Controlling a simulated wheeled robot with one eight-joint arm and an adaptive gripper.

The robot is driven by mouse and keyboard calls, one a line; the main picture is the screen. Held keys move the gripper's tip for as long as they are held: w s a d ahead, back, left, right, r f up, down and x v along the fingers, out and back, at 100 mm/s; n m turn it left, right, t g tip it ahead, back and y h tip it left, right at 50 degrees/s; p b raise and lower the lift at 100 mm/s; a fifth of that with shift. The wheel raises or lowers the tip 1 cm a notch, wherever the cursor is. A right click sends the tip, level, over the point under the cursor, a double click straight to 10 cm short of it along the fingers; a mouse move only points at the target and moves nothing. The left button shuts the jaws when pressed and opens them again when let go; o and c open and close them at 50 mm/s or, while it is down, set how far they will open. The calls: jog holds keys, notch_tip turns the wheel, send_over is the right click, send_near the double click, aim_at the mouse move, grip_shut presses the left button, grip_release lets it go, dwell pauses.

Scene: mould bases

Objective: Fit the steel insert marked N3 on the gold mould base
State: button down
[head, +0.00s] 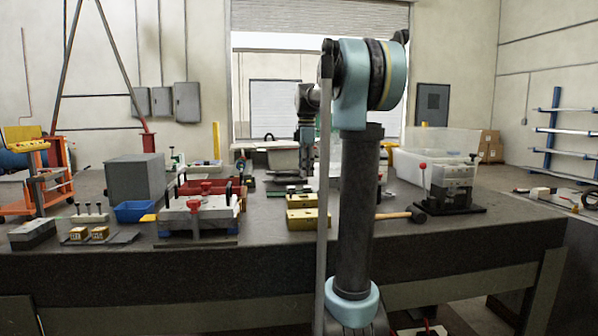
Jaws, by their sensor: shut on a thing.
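A gold mould base (302,219) sits near the bench's front edge, left of my arm column. A second gold block (303,201) lies just behind it. My gripper (305,166) points down farther back over the bench, behind the gold blocks. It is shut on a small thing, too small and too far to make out. No N3 mark is readable in the head view, so I cannot tell which piece is that insert. My arm column hides part of the bench to the right of the gold blocks.
Small gold-brown blocks (99,232) lie farther left. The bench front strip (270,246) is clear.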

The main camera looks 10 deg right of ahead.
jog(key=shift+a+f, duration=0.1)
jog(key=shift+f, duration=0.05)
dwell(0.3)
jog(key=shift+f, duration=2.95)
jog(key=shift+s+f, duration=0.1)
jog(key=shift+f, duration=0.9)
jog(key=c, duration=1.1)
grip_release()
